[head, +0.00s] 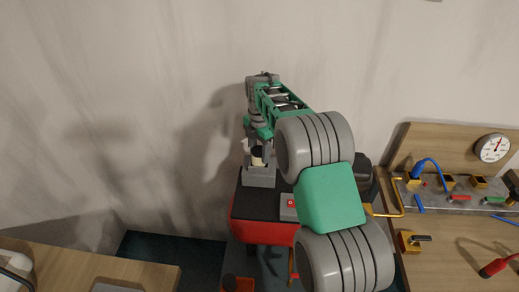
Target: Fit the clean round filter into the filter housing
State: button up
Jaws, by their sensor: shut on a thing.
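My gripper (257,147) points down near the wall and is shut on a small round piece, pale on its side with a dark part, which looks like the round filter (257,161). The filter is directly over or partly in a grey block-like housing (260,178) at the back left of a dark-topped red unit. I cannot tell whether the filter is seated or still above the opening. The fingertips are small and partly hidden.
The red unit (262,232) carries a small grey box with a red mark (290,206). My arm covers its right part. A wooden workbench with a gauge (492,148) and fittings stands at right. Another wooden table (85,270) is at lower left. The wall is close behind.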

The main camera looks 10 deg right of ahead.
aim_at(259, 150)
jog(key=shift+f, duration=0.1)
jog(key=o, duration=1.4)
jog(key=shift+r, duration=0.6)
notch_tip(259, 150, up, 11)
jog(key=b, duration=0.2)
jog(key=s+r+m+t, duration=0.2)
jog(key=s+r+m, duration=0.2)
jog(key=s+m, duration=0.45)
jog(key=s+f+m, duration=0.2)
jog(key=s+m, duration=0.3)
jog(key=s, duration=0.1)
jog(key=s+f+m+t, duration=0.1)
jog(key=s+f+m, duration=0.2)
jog(key=s+m, duration=0.2)
jog(key=s+f+m+t, duration=0.1)
jog(key=s+f+m, duration=0.1)
jog(key=s+m, duration=0.3)
jog(key=shift+s+f, duration=0.15)
jog(key=shift+s, duration=0.75)
jog(key=shift+s+f, duration=0.15)
jog(key=shift+s, duration=0.7)
